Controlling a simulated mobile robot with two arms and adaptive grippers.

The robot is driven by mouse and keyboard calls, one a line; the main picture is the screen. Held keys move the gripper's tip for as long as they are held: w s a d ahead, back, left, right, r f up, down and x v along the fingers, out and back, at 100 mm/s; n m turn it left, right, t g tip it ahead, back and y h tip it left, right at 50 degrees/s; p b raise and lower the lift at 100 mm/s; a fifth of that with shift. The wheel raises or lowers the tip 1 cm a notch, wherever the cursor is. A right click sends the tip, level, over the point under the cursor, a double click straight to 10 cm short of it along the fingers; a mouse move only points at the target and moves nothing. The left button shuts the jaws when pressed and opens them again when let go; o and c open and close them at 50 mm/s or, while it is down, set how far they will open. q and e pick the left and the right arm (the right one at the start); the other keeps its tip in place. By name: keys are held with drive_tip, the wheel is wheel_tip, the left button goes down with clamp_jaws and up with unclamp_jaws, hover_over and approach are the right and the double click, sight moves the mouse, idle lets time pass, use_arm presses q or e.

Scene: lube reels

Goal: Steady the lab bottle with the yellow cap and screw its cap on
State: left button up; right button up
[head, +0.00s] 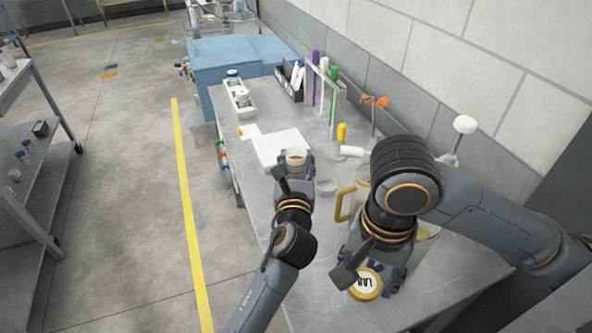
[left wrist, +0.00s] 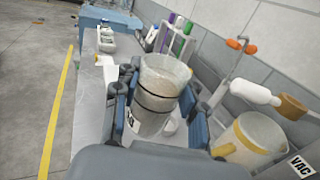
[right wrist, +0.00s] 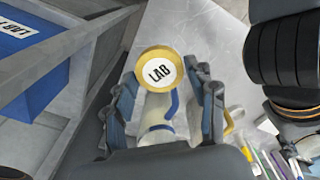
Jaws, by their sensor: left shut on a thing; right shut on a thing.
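The yellow cap (head: 365,284) has a white top marked LAB and is held at the fingertips of my right gripper (head: 372,276), near the front of the worktop. In the right wrist view the cap (right wrist: 160,71) sits between the fingers, its label facing the camera. A pale shape with blue and yellow edges (right wrist: 157,122) shows below it; I cannot tell whether they touch. My left gripper (head: 294,172) is shut around a pale, wide-mouthed bottle (left wrist: 159,90), farther along the worktop. This bottle looks upright and bears dark bands and a partly hidden label. Cap and bottle are well apart.
A yellow-handled jug (head: 346,204) stands right of my left gripper; another clear vessel (head: 426,241) is partly hidden by my right arm. A white tray (head: 282,147), a tube rack (head: 338,101) and a blue box (head: 235,62) lie farther back. The wall borders the right side.

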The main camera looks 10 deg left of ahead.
use_arm(q)
drive_tip(key=shift+r, duration=0.2)
drive_tip(key=o, duration=0.5)
clamp_jaws()
drive_tip(key=shift+s+a+f, duration=0.15)
drive_tip(key=shift+s+f, duration=0.05)
drive_tip(key=shift+f, duration=0.05)
use_arm(e)
drive_tip(key=shift+d+f, duration=0.2)
use_arm(q)
drive_tip(key=s+a+f+m+h+b, duration=0.1)
drive_tip(key=s+a+f+b, duration=0.1)
drive_tip(key=s, duration=0.5)
drive_tip(key=s+a+f+m+h+b, duration=0.1)
drive_tip(key=s+a+f+h+b, duration=0.1)
drive_tip(key=s, duration=0.5)
wheel_tip(320, 180, down, 2)
drive_tip(key=shift+s+a+f+b, duration=0.1)
drive_tip(key=shift+s+a+b, duration=0.2)
drive_tip(key=shift+a+b, duration=0.5)
use_arm(e)
drive_tip(key=d+f+n, duration=0.1)
drive_tip(key=d+f, duration=0.3)
drive_tip(key=d, duration=0.3)
drive_tip(key=w+d+f+n, duration=0.1)
drive_tip(key=d+f, duration=0.4)
drive_tip(key=d, duration=0.2)
drive_tip(key=shift+w+d+f+n, duration=0.15)
drive_tip(key=shift+w+d+n, duration=0.05)
drive_tip(key=shift+w+n, duration=0.1)
